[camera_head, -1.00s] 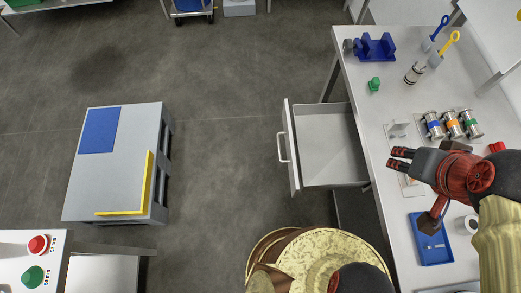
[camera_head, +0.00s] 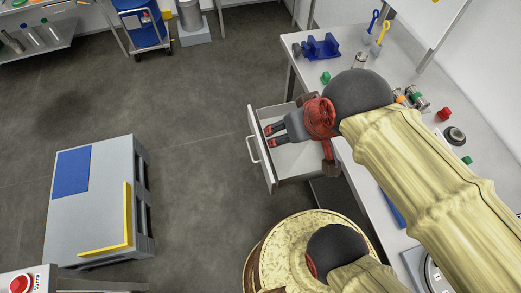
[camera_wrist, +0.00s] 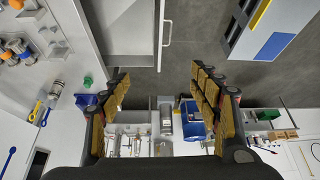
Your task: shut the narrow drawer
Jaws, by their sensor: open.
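The narrow drawer (camera_head: 262,172) stands pulled out from the left side of the white bench. It is a light grey open box with a bar handle (camera_head: 252,149) on its left front. My gripper (camera_head: 269,136) is above the drawer's far part, near the front panel, in the head view, with its fingers pointing left. It is open and holds nothing. In the wrist view the drawer (camera_wrist: 134,38) and its handle (camera_wrist: 167,33) show at the top centre, beyond the spread fingers (camera_wrist: 163,100). My arm hides part of the drawer's inside and the bench.
The bench (camera_head: 305,50) carries a blue holder (camera_head: 322,46), a green piece (camera_head: 325,77) and a red knob (camera_head: 444,114). A grey platform (camera_head: 100,200) with a blue panel stands on the floor at left. The floor between platform and drawer is clear.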

